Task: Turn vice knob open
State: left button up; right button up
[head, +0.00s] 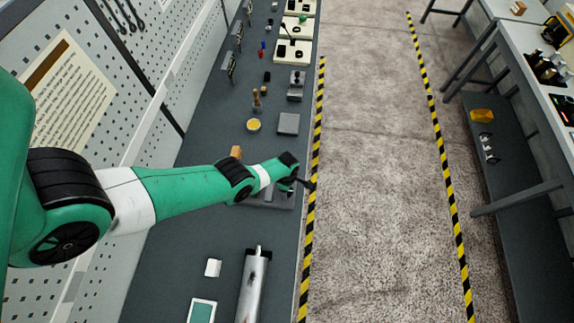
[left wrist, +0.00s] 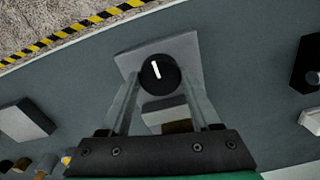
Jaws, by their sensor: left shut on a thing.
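The vice (head: 268,200) is a grey metal block on the dark bench top, partly hidden under my left arm in the head view. In the left wrist view its grey body (left wrist: 132,62) lies behind a round black knob (left wrist: 159,74) with a white line on its face. The line stands nearly upright, leaning slightly. My left gripper (left wrist: 158,80) has its two fingers on either side of the knob and is shut on it. In the head view the left gripper (head: 304,183) is at the bench's front edge, and the knob is too small to make out. My right gripper is not in view.
A metal cylinder (head: 251,290), a white block (head: 213,268) and a framed panel (head: 202,311) lie nearer on the bench. A grey square block (head: 288,124) and a yellow round dish (head: 254,125) lie beyond the vice. The floor aisle right of the bench is clear.

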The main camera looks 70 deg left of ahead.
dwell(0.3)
pick_arm(q)
jog(key=o, duration=1.4)
jog(key=shift+r, duration=0.1)
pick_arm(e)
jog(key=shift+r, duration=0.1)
